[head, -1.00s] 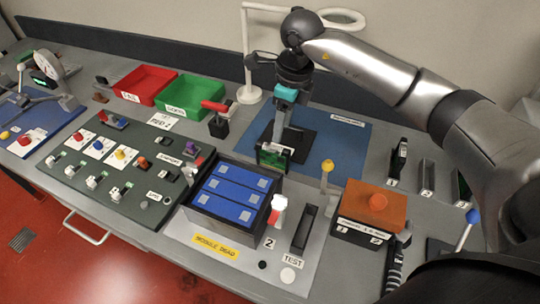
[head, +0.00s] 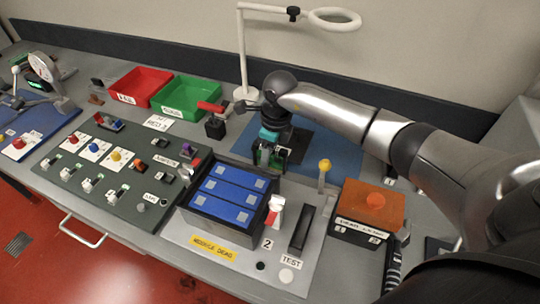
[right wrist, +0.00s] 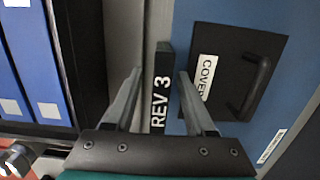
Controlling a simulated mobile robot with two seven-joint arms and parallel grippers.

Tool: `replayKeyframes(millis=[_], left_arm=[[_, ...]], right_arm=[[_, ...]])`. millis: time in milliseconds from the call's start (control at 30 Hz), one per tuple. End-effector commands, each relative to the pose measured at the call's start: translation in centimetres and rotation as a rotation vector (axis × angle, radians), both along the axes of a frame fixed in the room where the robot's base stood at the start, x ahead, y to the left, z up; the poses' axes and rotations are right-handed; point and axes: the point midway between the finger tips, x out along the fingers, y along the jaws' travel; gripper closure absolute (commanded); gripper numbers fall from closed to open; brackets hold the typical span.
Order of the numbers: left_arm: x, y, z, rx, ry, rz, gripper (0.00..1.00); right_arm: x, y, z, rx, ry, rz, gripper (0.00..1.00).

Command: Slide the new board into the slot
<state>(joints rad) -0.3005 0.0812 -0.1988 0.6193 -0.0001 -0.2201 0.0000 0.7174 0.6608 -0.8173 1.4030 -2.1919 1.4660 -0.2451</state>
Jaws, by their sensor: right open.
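The REV 3 board shows in the right wrist view as a black edge (right wrist: 160,100) with white lettering, standing between the fingers of my right gripper (right wrist: 161,74). The gripper is open, with a finger on either side of the board. In the head view my right gripper (head: 269,163) points down just behind the blue-topped module (head: 228,193). My left gripper is out of view.
A black cover with a handle (right wrist: 240,70) lies on the blue mat (right wrist: 280,110) beside the gripper. An orange-topped box (head: 370,206), a yellow-knobbed lever (head: 324,168) and the black TEST holder (head: 302,230) stand nearby. A lamp stand (head: 243,60) rises behind.

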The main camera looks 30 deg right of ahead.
Motion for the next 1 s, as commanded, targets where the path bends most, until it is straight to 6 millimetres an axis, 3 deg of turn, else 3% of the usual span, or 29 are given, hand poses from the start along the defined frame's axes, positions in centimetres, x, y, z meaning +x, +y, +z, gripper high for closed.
replayKeyframes(millis=[200, 667, 1000], left_arm=[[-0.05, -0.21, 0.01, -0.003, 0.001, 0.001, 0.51], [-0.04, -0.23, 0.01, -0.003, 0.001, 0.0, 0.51], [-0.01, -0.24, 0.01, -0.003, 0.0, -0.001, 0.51]], right_arm=[[0.01, 0.01, 0.0, 0.0, 0.0, 0.0, 0.47], [0.02, -0.01, 0.05, 0.001, -0.001, 0.0, 0.99], [0.02, -0.01, 0.06, 0.001, -0.001, 0.0, 1.0]])
